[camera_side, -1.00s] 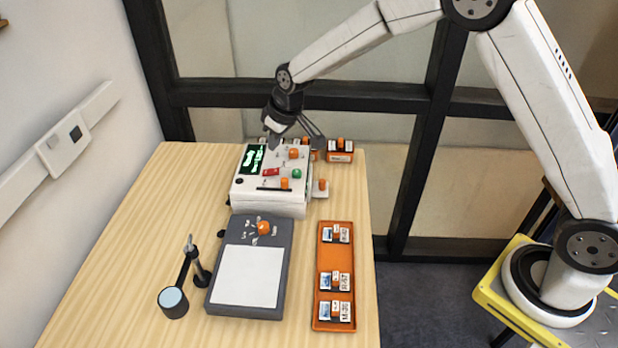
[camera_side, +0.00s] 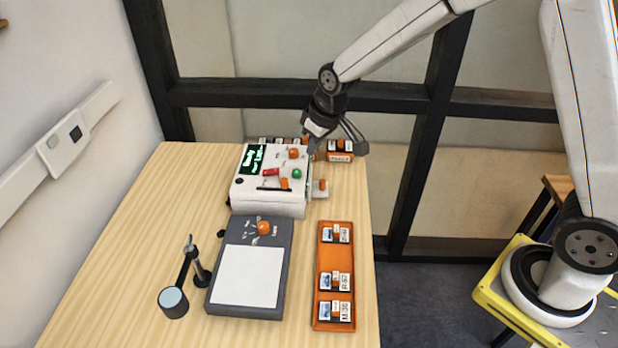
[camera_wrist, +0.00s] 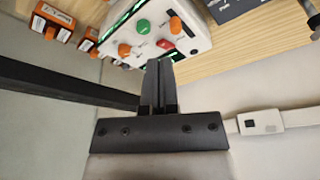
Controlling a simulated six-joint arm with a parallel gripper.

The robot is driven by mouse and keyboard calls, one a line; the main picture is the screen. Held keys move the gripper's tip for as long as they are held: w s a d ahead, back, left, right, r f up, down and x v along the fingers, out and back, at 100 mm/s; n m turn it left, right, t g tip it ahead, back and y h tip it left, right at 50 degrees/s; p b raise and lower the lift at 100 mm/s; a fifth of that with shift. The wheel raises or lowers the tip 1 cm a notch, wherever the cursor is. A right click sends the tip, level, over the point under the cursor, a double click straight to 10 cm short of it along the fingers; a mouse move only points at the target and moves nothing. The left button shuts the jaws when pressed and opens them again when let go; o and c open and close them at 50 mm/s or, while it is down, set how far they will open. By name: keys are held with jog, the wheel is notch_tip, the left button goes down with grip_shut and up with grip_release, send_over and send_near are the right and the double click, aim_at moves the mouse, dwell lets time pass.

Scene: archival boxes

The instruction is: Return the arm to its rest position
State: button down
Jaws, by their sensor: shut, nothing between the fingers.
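My gripper (camera_side: 312,148) hangs from the arm above the back right side of the white machine, apart from the table. In the wrist view my gripper (camera_wrist: 160,64) shows its fingers together and empty. The white machine (camera_side: 268,206) has a lit green display, orange knobs, a red switch and a green button on its top. It also shows in the wrist view (camera_wrist: 196,22), beyond the fingertips.
An orange tray (camera_side: 335,258) with several labelled pieces lies at the front right. A grey light pad (camera_side: 250,275) and a black lamp (camera_side: 174,302) stand at the front. Orange boxes (camera_side: 340,155) line the back edge. The left of the table is clear.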

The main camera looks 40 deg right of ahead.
jog(key=s+d+m, duration=0.1)
jog(key=s+d, duration=0.1)
jog(key=s, duration=0.7)
jog(key=s+d+f+m, duration=0.1)
jog(key=s+d, duration=0.2)
jog(key=s, duration=0.7)
jog(key=shift+s+g+h, duration=0.25)
jog(key=shift+g+h, duration=0.05)
jog(key=shift+g, duration=0.1)
